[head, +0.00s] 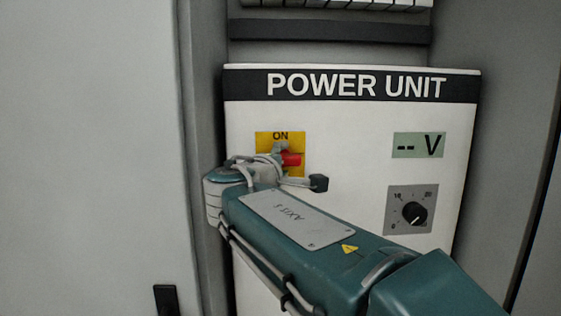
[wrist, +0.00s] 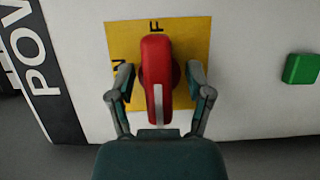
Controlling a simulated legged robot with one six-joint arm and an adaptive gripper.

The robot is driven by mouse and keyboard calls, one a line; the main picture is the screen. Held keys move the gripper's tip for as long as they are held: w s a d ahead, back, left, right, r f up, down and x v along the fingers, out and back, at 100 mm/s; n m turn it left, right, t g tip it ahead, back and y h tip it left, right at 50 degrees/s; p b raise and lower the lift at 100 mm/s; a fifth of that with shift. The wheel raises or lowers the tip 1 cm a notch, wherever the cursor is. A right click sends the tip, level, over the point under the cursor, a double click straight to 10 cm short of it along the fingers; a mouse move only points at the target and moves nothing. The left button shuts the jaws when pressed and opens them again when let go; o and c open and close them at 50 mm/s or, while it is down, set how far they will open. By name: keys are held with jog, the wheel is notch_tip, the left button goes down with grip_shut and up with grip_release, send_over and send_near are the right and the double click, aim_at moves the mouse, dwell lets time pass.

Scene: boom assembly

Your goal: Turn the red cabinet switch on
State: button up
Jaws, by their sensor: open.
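The red switch handle (head: 291,159) sits on a yellow plate (head: 299,137) on the white power unit panel. The word ON shows at the plate's top, and the handle lies sideways across it, toward the right. In the wrist view the red handle (wrist: 157,65) stands between the two fingers of my gripper (wrist: 160,76). The fingers are open, one on each side, with small gaps to the handle. An N and an F show on the yellow plate (wrist: 185,33) there. In the head view my wrist hides the plate's lower left.
A voltage display (head: 418,145) shows dashes and V. A black dial (head: 413,213) is below it, right of my arm. A green button (wrist: 301,69) shows in the wrist view. A grey cabinet door (head: 90,150) stands at the left.

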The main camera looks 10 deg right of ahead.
jog(key=shift+a, duration=0.1)
jog(key=shift+a, duration=0.1)
jog(key=c, duration=0.8)
